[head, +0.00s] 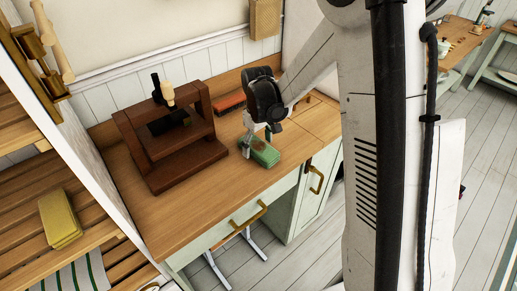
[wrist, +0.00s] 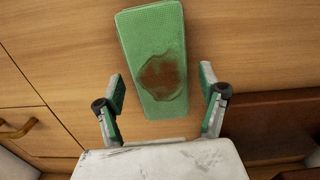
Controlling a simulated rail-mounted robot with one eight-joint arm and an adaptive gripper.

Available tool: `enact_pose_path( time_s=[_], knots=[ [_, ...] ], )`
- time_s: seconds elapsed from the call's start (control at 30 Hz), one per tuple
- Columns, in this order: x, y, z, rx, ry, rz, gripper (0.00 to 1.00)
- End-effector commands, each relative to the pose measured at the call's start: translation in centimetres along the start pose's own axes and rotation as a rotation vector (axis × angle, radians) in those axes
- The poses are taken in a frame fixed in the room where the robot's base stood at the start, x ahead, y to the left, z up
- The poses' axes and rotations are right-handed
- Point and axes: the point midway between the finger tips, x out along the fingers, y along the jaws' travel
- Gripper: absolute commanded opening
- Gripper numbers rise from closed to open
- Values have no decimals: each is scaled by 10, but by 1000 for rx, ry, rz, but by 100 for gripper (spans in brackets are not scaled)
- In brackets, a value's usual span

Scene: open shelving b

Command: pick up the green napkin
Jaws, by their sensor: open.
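The green napkin (wrist: 140,35) lies flat and folded on the wooden counter, with a brown stain near one end. In the head view the napkin (head: 262,152) is near the front edge of the counter, partly hidden by my gripper. My gripper (head: 262,135) is over the counter, right at the napkin. In the wrist view my gripper (wrist: 162,84) is open, with one finger on each side of the napkin's stained end. The fingers look apart from the cloth. How high they are above the counter I cannot tell.
A dark brown wooden stand (head: 170,145) is on the counter left of the napkin. A reddish-brown block (head: 229,101) lies behind it. Shelves at left hold a folded yellow cloth (head: 60,217). The counter (head: 190,215) is bare at its front left. A brass handle (head: 249,214) juts from its front.

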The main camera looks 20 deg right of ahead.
Motion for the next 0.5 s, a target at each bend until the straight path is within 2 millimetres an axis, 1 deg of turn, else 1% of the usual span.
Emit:
enact_pose_path(
  time_s=[0.1, 0.3, 0.37, 0.5],
  knots=[
    [6, 0, 0, 0, 0, 0, 73],
    [6, 0, 0, 0, 0, 0, 73],
    [6, 0, 0, 0, 0, 0, 66],
    [6, 0, 0, 0, 0, 0, 48]
  ],
)
